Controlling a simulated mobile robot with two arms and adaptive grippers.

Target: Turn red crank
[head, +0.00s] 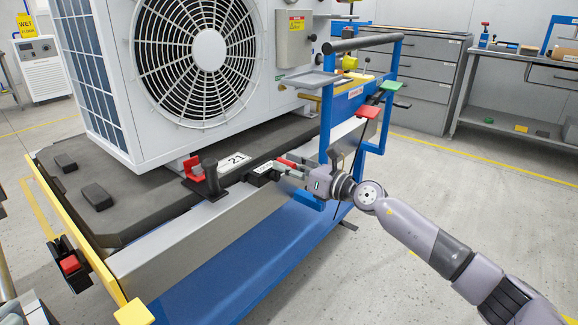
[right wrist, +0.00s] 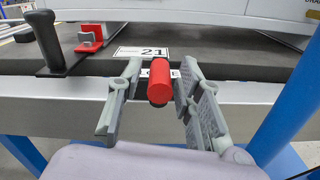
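The red crank shows in the right wrist view as a red cylindrical grip (right wrist: 160,82) pointing toward the camera, at the dark bench edge below the label "21". In the head view its red part (head: 287,163) shows just left of my right gripper (head: 298,170), partly hidden by the fingers. In the right wrist view my right gripper (right wrist: 160,95) is open, with one finger on each side of the red grip and visible gaps between. I cannot tell how deep the grip sits between the fingers. My left gripper is not seen.
A black upright handle (right wrist: 47,42) and a red bracket (right wrist: 88,38) stand left of the crank. Blue frame posts (head: 326,120) rise close to my right gripper. A large white fan unit (head: 180,80) sits on the bench. The floor at right is clear.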

